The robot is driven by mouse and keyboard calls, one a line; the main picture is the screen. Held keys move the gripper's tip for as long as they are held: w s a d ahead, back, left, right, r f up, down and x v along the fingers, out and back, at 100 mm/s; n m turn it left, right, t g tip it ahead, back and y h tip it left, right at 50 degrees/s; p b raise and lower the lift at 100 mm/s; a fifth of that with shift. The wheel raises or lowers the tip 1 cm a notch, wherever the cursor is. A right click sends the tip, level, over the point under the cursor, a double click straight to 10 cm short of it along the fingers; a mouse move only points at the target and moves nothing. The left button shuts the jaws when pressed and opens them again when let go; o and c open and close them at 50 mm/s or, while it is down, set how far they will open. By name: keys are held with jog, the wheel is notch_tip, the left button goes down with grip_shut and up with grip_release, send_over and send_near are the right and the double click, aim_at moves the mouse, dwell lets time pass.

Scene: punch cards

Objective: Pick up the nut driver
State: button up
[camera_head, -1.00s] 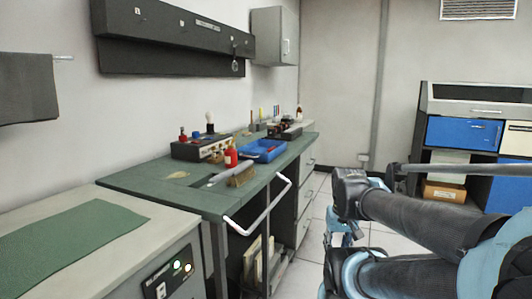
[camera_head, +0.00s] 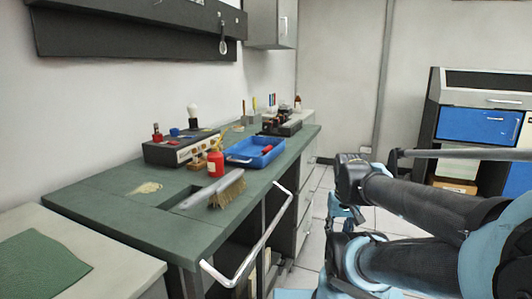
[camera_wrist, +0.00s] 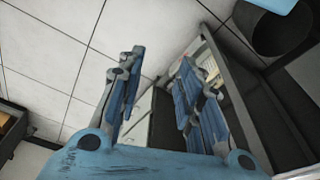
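I cannot single out the nut driver for certain. A blue tray (camera_head: 237,158) on the green workbench holds a small red-handled item (camera_head: 267,149), too small to identify. Several thin coloured tools (camera_head: 272,101) stand upright farther back on the bench. My gripper (camera_wrist: 162,58) is open and empty in the wrist view, with its blue fingers apart over the tiled floor beside the bench's open underside. In the head view, my arm is to the right of the bench, clear of the tray.
The green workbench (camera_head: 100,216) has a metal rail (camera_head: 262,243) along its front. A brush (camera_head: 228,188), a red bottle (camera_head: 215,164) and an instrument box (camera_head: 170,151) stand near the tray. A blue-drawered cabinet (camera_head: 478,124) is at right. Tiled floor lies between.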

jog(key=o, duration=0.4)
jog(key=shift+s+r, duration=0.1)
jog(key=shift+r, duration=0.05)
jog(key=o, duration=1.2)
jog(key=w+r, duration=0.1)
jog(key=r+m, duration=0.1)
jog(key=r, duration=0.1)
jog(key=w+a+r+m, duration=0.1)
jog(key=shift+w+r, duration=0.3)
jog(key=shift+w, duration=0.05)
jog(key=shift+c, duration=0.2)
jog(key=w+a+r+m+y, duration=0.1)
jog(key=w+a+r+m, duration=0.5)
jog(key=w+r, duration=0.4)
jog(key=w+a+r+m+y, duration=0.2)
jog(key=w+a+r+m, duration=0.45)
jog(key=w, duration=0.65)
jog(key=w+a+r+m+y, duration=0.1)
jog(key=w+a+r+m, duration=0.2)
jog(key=w+r+m, duration=0.65)
jog(key=n, duration=0.2)
send_over(270, 148)
jog(key=s+d, duration=0.1)
jog(key=d, duration=0.1)
jog(key=shift+g, duration=0.3)
jog(key=f, duration=1)
jog(key=shift+s+a, duration=0.15)
jog(key=shift+s, duration=0.05)
jog(key=shift+d+x, duration=0.2)
jog(key=shift+x, duration=2.5)
